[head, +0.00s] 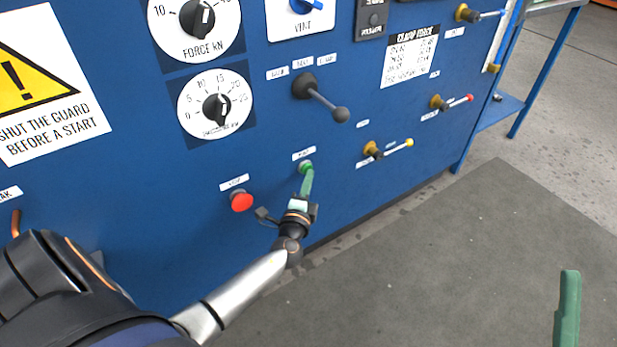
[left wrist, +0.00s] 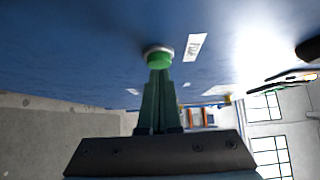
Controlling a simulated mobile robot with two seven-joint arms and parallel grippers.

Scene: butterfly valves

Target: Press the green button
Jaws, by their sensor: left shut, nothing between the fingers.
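The green button (head: 305,167) sits on the blue panel, below a small white label. In the left wrist view, the green button (left wrist: 158,58) has a pale ring around it. My left gripper (head: 307,176) has green fingers that are shut with nothing between them. Its fingertips are right at the button's face in the head view, and in the left wrist view the gripper (left wrist: 159,75) overlaps the button's lower edge. I cannot tell whether they touch or whether the button is pushed in. One green finger of my right gripper (head: 568,308) shows at the lower right, away from the panel.
A red button (head: 242,201) is left of the green one. A black ball-ended lever (head: 322,99) is above. Small valves with yellow (head: 388,149) and red (head: 450,102) handle tips are to the right. The grey floor (head: 440,250) in front is clear.

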